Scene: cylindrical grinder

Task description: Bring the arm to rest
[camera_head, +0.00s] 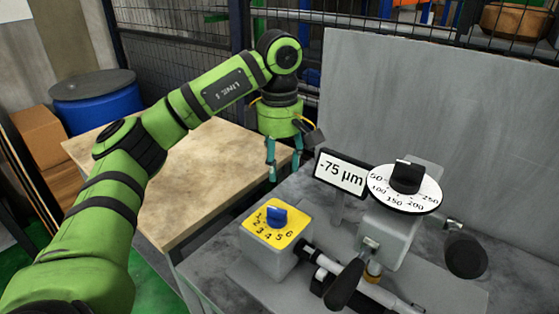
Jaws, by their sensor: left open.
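My left arm, green with black joints, reaches in from the lower left over the wooden table. My left gripper (283,160) points down between the wooden table and the grinder, with its two teal fingers apart and nothing between them. The grinder (385,240) stands in front of it on the right. It carries a yellow dial plate with a blue knob (277,217), a white round dial with a black knob (408,178) and a display (341,172) reading -75 µm. The gripper is apart from these knobs. My right gripper is not in view.
A wooden table (200,195) with a bare top lies under my left arm. A grey panel (415,105) stands upright behind the grinder. A blue barrel (97,103) and cardboard boxes (40,137) stand at the left. A dark mesh fence (180,45) runs along the back.

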